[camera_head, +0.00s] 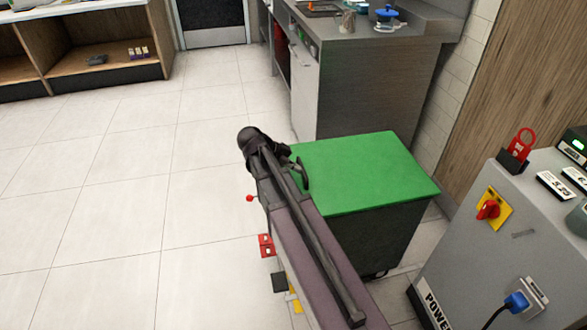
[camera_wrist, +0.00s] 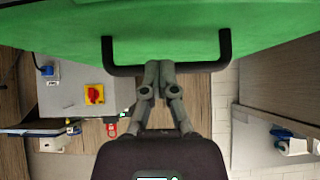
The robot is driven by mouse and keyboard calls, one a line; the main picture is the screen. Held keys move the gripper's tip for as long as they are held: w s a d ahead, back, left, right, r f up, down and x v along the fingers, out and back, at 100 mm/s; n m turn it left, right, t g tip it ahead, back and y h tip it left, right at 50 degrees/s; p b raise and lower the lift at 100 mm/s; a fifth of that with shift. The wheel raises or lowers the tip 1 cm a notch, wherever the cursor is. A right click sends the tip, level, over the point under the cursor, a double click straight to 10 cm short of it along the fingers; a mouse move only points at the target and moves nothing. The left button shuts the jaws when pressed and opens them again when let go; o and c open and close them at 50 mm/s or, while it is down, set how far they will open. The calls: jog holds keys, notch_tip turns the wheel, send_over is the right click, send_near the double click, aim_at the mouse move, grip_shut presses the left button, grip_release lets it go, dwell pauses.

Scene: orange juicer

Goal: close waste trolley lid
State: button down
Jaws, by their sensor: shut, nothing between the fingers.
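The waste trolley's green lid (camera_head: 365,170) lies about flat over its dark body (camera_head: 385,235) in the head view. My arm covers the trolley's left side, so I cannot tell whether the lid is fully seated there. In the wrist view the lid (camera_wrist: 180,25) fills the top, with its black handle (camera_wrist: 225,50) along the near edge. My gripper (camera_wrist: 158,66) is shut and empty, its fingertips together at the middle of the handle bar. I cannot tell whether they touch it.
A grey power cabinet (camera_head: 490,245) with a red switch stands close to the trolley's right. A counter (camera_head: 375,75) stands behind the trolley. Small red switches (camera_head: 266,245) show beside my arm. The tiled floor (camera_head: 130,200) at left is clear.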

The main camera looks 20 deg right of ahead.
jog(key=shift+f, duration=0.35)
jog(key=shift+r, duration=0.1)
jog(key=shift+r, duration=0.15)
jog(key=r+p, duration=0.2)
jog(key=p, duration=0.1)
jog(key=r+p, duration=0.1)
jog(key=r, duration=0.1)
jog(key=shift+w+a, duration=0.1)
jog(key=shift+a, duration=0.2)
jog(key=w+a, duration=0.1)
jog(key=a, duration=0.9)
jog(key=shift+w, duration=0.3)
